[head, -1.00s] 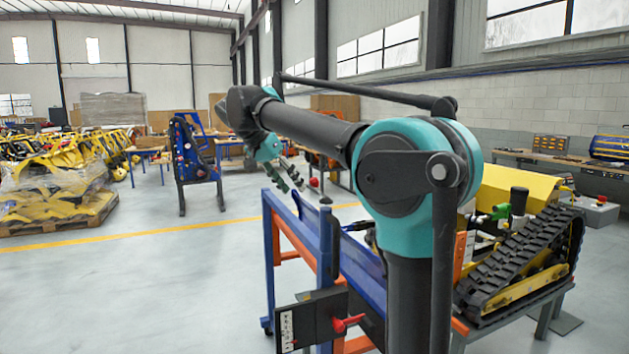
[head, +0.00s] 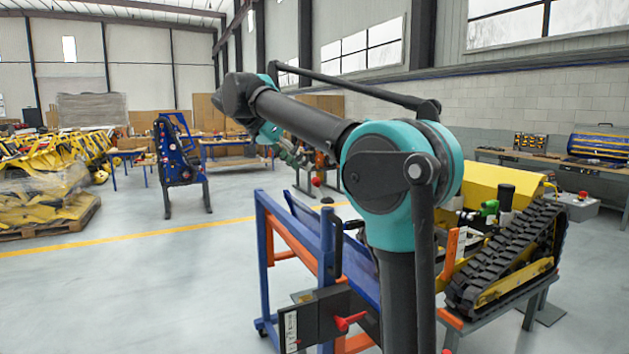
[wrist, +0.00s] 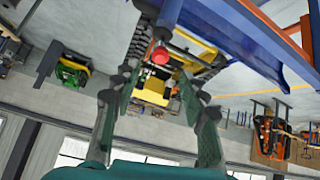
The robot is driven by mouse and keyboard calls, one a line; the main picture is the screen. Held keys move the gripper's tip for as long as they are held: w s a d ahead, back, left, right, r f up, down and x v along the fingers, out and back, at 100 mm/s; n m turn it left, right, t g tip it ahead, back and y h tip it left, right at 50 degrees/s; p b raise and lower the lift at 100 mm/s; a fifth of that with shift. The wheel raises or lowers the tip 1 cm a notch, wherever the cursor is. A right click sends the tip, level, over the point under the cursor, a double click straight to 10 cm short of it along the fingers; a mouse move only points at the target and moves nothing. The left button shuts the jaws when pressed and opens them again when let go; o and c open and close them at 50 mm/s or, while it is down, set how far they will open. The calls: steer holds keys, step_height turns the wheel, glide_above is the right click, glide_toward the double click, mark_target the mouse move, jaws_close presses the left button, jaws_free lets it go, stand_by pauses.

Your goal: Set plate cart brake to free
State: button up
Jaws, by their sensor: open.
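The plate cart (head: 327,245) is a blue and orange frame in front of my arm in the head view. A dark box with a white label strip (head: 290,331) is on its near end. A red lever (head: 349,321) sticks out of the box to the right. My gripper (head: 300,157) is raised beyond the cart's top, well away from the lever. In the wrist view my gripper (wrist: 157,85) has its fingers spread with nothing between them. A red round end (wrist: 160,55) shows beyond the fingers there; I cannot tell what it belongs to.
A yellow tracked carrier (head: 515,262) stands on a bench right of the cart. A blue rack (head: 180,165) stands behind left. Wrapped yellow parts (head: 45,195) lie on a pallet at far left. The floor left of the cart is clear.

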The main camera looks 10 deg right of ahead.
mark_target(314, 178)
steer(key=x, duration=0.8)
steer(key=shift+f, duration=0.1)
jaws_close()
